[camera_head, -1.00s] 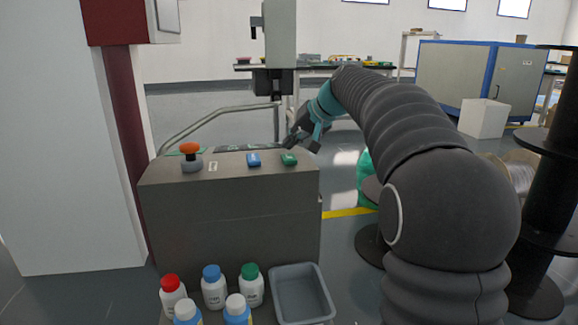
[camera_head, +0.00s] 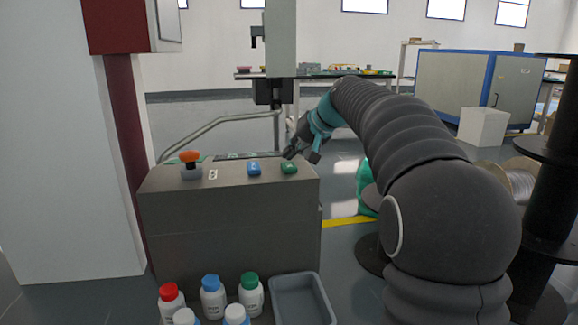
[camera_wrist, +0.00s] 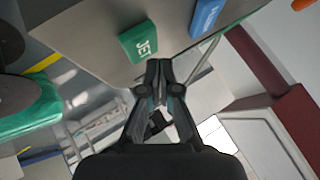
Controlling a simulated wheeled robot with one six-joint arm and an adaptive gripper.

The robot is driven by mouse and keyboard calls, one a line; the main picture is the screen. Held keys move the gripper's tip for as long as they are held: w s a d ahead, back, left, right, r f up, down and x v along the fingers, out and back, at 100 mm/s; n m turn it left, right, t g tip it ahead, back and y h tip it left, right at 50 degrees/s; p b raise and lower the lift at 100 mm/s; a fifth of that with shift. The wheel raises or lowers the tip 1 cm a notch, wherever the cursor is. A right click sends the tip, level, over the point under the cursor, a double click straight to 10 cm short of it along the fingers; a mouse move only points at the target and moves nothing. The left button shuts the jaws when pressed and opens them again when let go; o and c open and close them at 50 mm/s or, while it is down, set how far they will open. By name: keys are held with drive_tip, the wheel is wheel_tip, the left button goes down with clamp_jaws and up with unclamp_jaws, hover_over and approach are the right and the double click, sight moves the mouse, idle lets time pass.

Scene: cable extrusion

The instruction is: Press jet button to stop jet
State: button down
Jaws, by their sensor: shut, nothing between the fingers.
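The green jet button (camera_head: 289,167) is on the top right of a grey control box (camera_head: 230,225). In the wrist view the green button (camera_wrist: 138,42), marked "JET", is just beyond my fingertips and a little to their left. My gripper (camera_head: 288,154) is shut and empty, close above and behind the green button in the head view. In the wrist view the closed fingertips (camera_wrist: 159,66) appear just below the button. I cannot tell whether they touch it.
A blue button (camera_head: 254,169) and an orange knob (camera_head: 190,157) are on the same box, left of the green one. Several bottles (camera_head: 213,297) and a grey bin (camera_head: 301,300) are in front. A pole machine (camera_head: 280,40) rises behind.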

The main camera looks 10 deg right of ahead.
sight(291, 165)
drive_tip(key=shift+f, duration=0.15)
idle(0.4)
drive_tip(key=shift+f, duration=0.25)
drive_tip(key=shift+f, duration=0.5)
idle(0.9)
drive_tip(key=shift+r+p, duration=0.75)
drive_tip(key=shift+r, duration=0.15)
drive_tip(key=shift+r+p, duration=2.2)
drive_tip(key=shift+r, duration=0.35)
